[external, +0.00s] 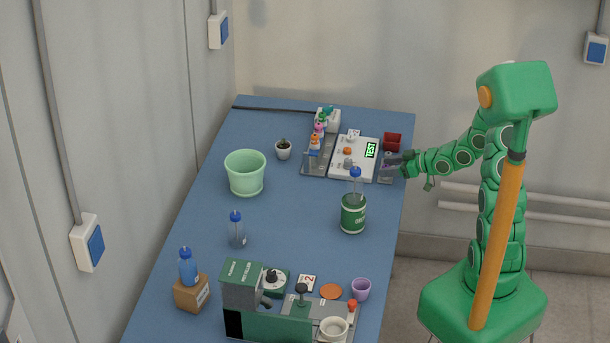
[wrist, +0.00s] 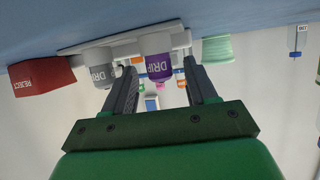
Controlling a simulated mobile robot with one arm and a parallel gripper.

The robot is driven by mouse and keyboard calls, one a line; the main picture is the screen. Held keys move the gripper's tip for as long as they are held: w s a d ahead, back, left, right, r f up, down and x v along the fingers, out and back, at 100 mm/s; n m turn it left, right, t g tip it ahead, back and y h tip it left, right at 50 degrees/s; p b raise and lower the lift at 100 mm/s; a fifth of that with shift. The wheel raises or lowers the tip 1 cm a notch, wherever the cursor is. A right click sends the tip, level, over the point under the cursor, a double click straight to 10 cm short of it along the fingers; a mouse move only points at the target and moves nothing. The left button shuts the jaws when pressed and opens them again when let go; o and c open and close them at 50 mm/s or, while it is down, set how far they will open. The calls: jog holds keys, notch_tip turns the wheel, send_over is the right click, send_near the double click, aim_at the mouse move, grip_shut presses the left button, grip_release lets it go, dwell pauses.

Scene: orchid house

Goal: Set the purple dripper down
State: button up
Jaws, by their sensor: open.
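The purple dripper (wrist: 158,62) has a white "DRIP" label and sits against a pale grey holder (wrist: 124,48) in the wrist view, where the table is at the top. My gripper (wrist: 162,84) is open, with one finger on each side of the purple dripper; I cannot tell whether either finger touches it. A grey dripper (wrist: 101,75) sits beside it on the same holder, to the left. In the external view my gripper (external: 398,163) is at the table's right edge, by the small grey holder (external: 386,180), and mostly hides the purple dripper.
A red reject box (external: 392,142) stands just behind the holder. A white test board (external: 352,172) and a rail (external: 317,165) with coloured drippers lie to its left. A green container (external: 353,216) with a blue-topped bottle is nearer.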

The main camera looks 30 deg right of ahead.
jog(key=shift+a+r+v, duration=0.1)
jog(key=shift+v, duration=1.45)
jog(key=shift+a+r+v, duration=0.1)
jog(key=shift+v, duration=1.4)
jog(key=shift+d+g+h, duration=0.3)
jog(key=shift+d+h, duration=0.05)
jog(key=shift+h, duration=0.15)
jog(key=s+d+r+m+g+h, duration=0.4)
jog(key=s+d+r+g+h, duration=0.2)
jog(key=s+r+h, duration=0.3)
jog(key=s+a+r+m+g, duration=0.1)
jog(key=s+a+r, duration=0.2)
jog(key=s, duration=0.2)
jog(key=s+a+r+m+g, duration=0.1)
jog(key=s+a+r, duration=0.1)
jog(key=s, duration=0.3)
jog(key=shift+s+a+r+g, duration=0.3)
jog(key=shift+a+r+g, duration=0.1)
jog(key=shift+r, duration=0.1)
jog(key=s+a+r+g, duration=0.1)
jog(key=s+a, duration=0.2)
jog(key=s, duration=0.2)
jog(key=s+a+r+g+y, duration=0.1)
jog(key=s+a+r, duration=0.1)
jog(key=s+a, duration=0.2)
jog(key=s+a+r+m+g+y, duration=0.1)
jog(key=s+a, duration=0.3)
jog(key=s, duration=0.3)
jog(key=shift+r, duration=0.4)
